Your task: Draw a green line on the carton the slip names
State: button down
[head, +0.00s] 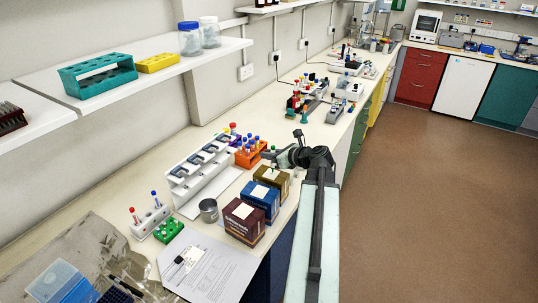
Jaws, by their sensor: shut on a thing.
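Three cartons with white top labels stand in a row along the bench's front edge: maroon (243,223), blue (260,201) and olive-brown (271,181). My gripper (273,157) is over the olive-brown carton, shut on a slim pen (273,148) with a green upper end. The pen points down at the carton's top; I cannot tell if its tip touches. A printed sheet (215,273) lies on the bench nearer me, with a small white slip (194,256) on it. The writing is too small to read. I cannot make out any green line on the cartons.
A metal cup (208,211) stands left of the cartons. A white pipette stand (186,180), an orange tube rack (249,155) and a green rack (168,230) are behind and beside them. The floor (420,210) to the right is clear.

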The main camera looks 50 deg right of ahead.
notch_tip(320, 180, up, 5)
jog(key=p, duration=0.4)
